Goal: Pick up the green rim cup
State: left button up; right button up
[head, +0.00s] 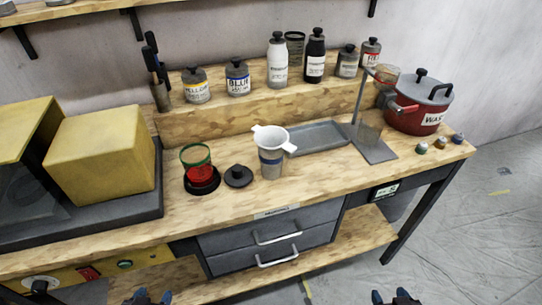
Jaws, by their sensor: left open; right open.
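The green rim cup (196,159) stands on the wooden workbench, left of centre in the head view. It is clear, has a green rim and shows red in its lower part. It stands on a round black base (203,187). My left gripper (149,297) shows only its tips at the bottom edge, open and empty. My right gripper (397,297) also shows only its tips at the bottom edge, to the right, open and empty. Both are low in the picture, in front of the bench and well apart from the cup.
Behind, several bottles line a raised shelf (220,112). A tray (322,137), stand (373,149) and red pot (416,117) are further right.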

aim_at(195, 158)
jog(key=i+l+u, duration=0.15)
jog(key=l+u, duration=0.2)
jog(key=l, duration=0.7)
jog(key=l+u, duration=0.4)
jog(key=l, duration=0.65)
